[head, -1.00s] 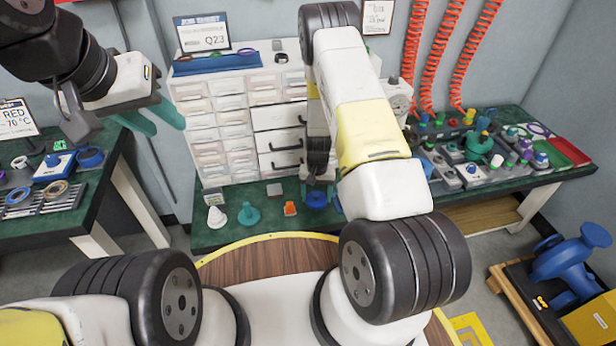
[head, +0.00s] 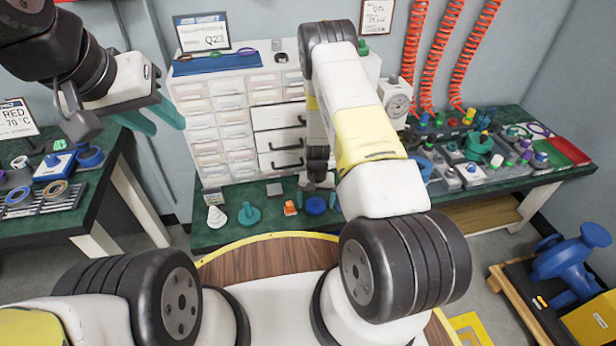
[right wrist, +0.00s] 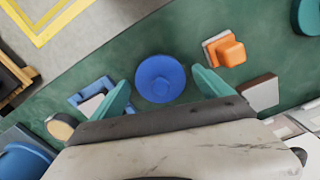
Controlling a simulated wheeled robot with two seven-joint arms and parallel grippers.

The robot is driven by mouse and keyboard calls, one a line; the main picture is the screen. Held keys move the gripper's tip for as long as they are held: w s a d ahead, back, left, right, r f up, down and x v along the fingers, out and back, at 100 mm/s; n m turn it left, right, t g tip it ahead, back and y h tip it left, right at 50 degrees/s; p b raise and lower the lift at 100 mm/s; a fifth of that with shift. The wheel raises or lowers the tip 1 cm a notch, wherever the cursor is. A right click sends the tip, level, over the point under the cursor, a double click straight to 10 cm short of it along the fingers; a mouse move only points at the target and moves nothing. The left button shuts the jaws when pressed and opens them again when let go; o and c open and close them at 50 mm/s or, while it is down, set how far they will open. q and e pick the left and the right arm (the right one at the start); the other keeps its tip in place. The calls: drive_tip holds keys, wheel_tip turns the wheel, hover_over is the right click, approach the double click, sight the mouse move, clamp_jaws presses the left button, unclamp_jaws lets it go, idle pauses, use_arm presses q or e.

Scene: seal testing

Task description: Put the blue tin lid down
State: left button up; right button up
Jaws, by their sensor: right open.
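The blue tin lid (head: 316,205) lies on the green bench top (head: 268,206) in front of the drawer cabinet. In the head view my right gripper (head: 318,180) is just behind the lid and partly hidden by my arm. My left gripper (head: 158,118) hangs at the upper left, its teal fingers apart, empty.
An orange block (right wrist: 229,52) stands close to the lid. A green flanged part (head: 249,214) and a white cone (head: 216,217) stand to its left. A blue frame (right wrist: 92,93) lies beside one finger. The drawer cabinet (head: 240,120) rises behind.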

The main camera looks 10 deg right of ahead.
drive_tip(key=shift+r, duration=0.15)
wheel_tip(320, 180, up, 12)
wheel_tip(320, 180, up, 14)
drive_tip(key=t+y, duration=0.1)
hover_over(316, 201)
drive_tip(key=a, duration=0.1)
drive_tip(key=s+a+r+n+t+y, duration=0.1)
drive_tip(key=s+r, duration=0.1)
drive_tip(key=r, duration=0.5)
drive_tip(key=s+r+t, duration=0.1)
drive_tip(key=s+r, duration=0.2)
drive_tip(key=r, duration=0.3)
drive_tip(key=s+r+n+t, duration=0.1)
drive_tip(key=s+r, duration=0.6)
drive_tip(key=s, duration=0.2)
drive_tip(key=s+r+n+t, duration=0.1)
drive_tip(key=s+r+t, duration=0.1)
drive_tip(key=s+r, duration=0.5)
drive_tip(key=s, duration=0.3)
drive_tip(key=shift+r, duration=0.3)
